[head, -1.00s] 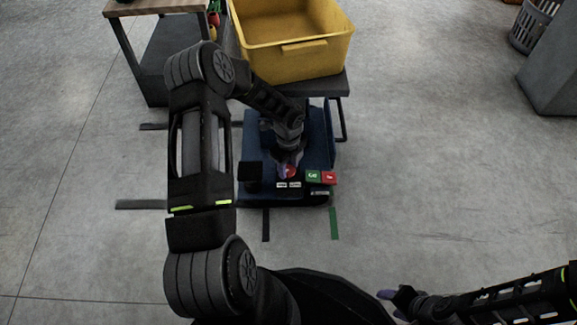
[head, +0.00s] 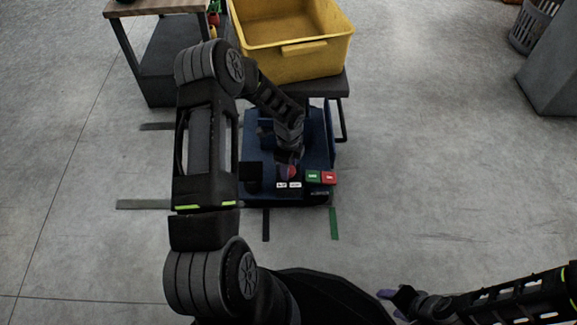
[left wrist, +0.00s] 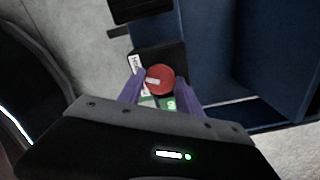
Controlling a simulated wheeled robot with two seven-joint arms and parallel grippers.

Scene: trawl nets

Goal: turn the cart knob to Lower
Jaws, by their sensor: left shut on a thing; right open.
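The blue cart (head: 323,152) stands ahead of me with a control panel on its near edge. Its round red knob (left wrist: 160,80) has a pale pointer mark that points left in the left wrist view. My left gripper (head: 287,168) comes down from above; in the left wrist view its purple fingers (left wrist: 160,86) close on both sides of the knob. White labels (head: 288,185) sit beside the knob, too small to read. In the head view the gripper covers much of the knob. My right gripper (head: 392,299) is open and empty at the lower right.
Green (head: 313,175) and red (head: 329,177) buttons sit right of the knob. A black box (head: 251,171) is at its left. A yellow crate (head: 292,50) on a dark stand is behind. Floor to the right is clear.

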